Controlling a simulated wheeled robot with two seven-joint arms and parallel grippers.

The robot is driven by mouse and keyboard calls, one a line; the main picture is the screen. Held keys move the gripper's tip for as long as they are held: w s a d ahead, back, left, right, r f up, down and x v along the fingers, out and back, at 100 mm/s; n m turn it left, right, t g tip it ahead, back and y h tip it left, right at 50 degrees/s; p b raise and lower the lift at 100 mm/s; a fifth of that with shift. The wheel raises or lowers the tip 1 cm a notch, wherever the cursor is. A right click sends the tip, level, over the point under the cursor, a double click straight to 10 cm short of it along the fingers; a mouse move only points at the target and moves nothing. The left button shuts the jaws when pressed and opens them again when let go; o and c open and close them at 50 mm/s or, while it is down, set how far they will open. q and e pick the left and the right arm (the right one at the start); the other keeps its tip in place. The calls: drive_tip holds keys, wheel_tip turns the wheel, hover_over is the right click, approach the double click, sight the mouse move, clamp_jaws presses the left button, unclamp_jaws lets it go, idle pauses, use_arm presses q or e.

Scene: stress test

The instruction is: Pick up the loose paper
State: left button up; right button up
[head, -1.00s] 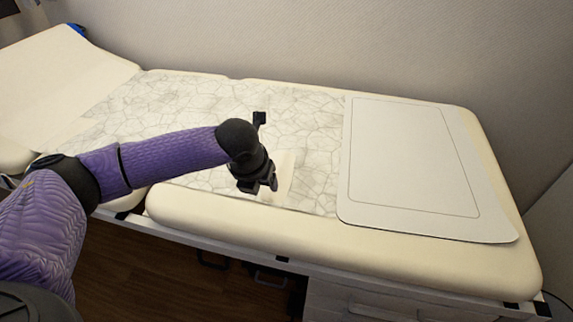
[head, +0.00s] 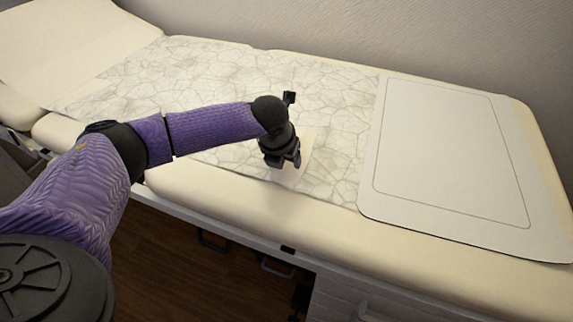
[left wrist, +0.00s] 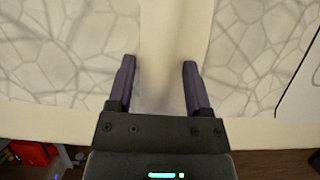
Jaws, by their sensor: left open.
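The loose paper (head: 307,146) is a pale cream sheet lying on the marble-patterned cover of the bed, near its front edge. My left gripper (head: 285,165) is over it, pointing down, and hides part of the sheet in the head view. In the left wrist view the paper (left wrist: 172,35) runs as a smooth pale strip from the top down between the fingers of the open left gripper (left wrist: 160,64). The jaws hold nothing. I cannot tell whether the fingertips touch the sheet. My right gripper is not in view.
The patterned cover (head: 220,75) spreads over the middle of the padded bed (head: 235,205). A large white mat (head: 440,150) with a thin dark outline lies to the right. A raised backrest (head: 70,45) is at the left. A wall stands behind, and wooden floor shows in front.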

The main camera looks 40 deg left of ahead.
use_arm(q)
drive_tip(key=shift+f, duration=0.15)
drive_tip(key=shift+c, duration=0.2)
clamp_jaws()
